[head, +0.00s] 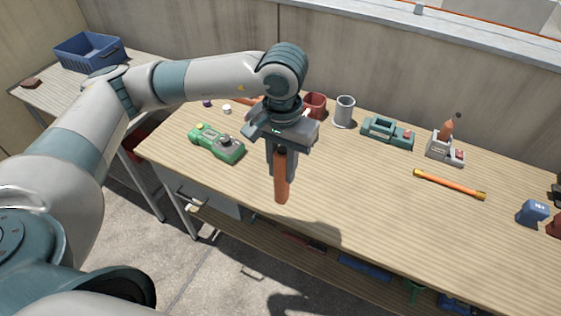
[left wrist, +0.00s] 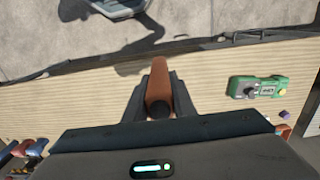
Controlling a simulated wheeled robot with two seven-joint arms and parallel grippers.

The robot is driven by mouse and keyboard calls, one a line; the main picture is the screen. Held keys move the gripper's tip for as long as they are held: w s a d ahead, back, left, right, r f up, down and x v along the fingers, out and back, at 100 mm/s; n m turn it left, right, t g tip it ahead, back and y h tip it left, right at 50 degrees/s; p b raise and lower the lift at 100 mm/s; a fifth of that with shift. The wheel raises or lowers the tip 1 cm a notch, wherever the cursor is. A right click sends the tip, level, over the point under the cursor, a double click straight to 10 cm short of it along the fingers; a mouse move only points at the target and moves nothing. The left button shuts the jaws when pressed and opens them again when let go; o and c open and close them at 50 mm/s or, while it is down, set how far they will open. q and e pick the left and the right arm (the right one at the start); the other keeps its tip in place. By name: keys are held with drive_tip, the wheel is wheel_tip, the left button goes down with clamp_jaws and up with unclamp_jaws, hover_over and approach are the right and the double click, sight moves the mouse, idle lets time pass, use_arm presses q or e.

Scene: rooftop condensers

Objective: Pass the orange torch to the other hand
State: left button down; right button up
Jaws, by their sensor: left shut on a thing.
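My left gripper (head: 281,164) is shut on the orange torch (head: 282,187), a brown-orange cylinder. The torch hangs roughly upright, pointing down, above the front part of the workbench. In the left wrist view the torch (left wrist: 159,82) lies between the two fingers (left wrist: 158,98). Its upper end is partly hidden by the fingers in the head view. My right gripper is in neither view.
The wooden workbench (head: 350,195) has a green meter (head: 217,143) at left, a red mug (head: 315,104), a grey cup (head: 344,111), grey-and-teal devices (head: 387,132) at the back and an orange rod with yellow ends (head: 449,184). A blue crate (head: 90,51) stands on the side table. The bench's middle is clear.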

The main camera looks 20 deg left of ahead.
use_arm(q)
drive_tip(key=w+d+r+m, duration=0.3)
drive_tip(key=w+d, duration=0.5)
drive_tip(key=w, duration=0.4)
drive_tip(key=w+d+r+m, duration=0.4)
drive_tip(key=w+d+r, duration=0.2)
drive_tip(key=w, duration=0.6)
drive_tip(key=shift+w+d+r, duration=0.2)
drive_tip(key=shift+d+r, duration=0.05)
drive_tip(key=shift+d, duration=0.8)
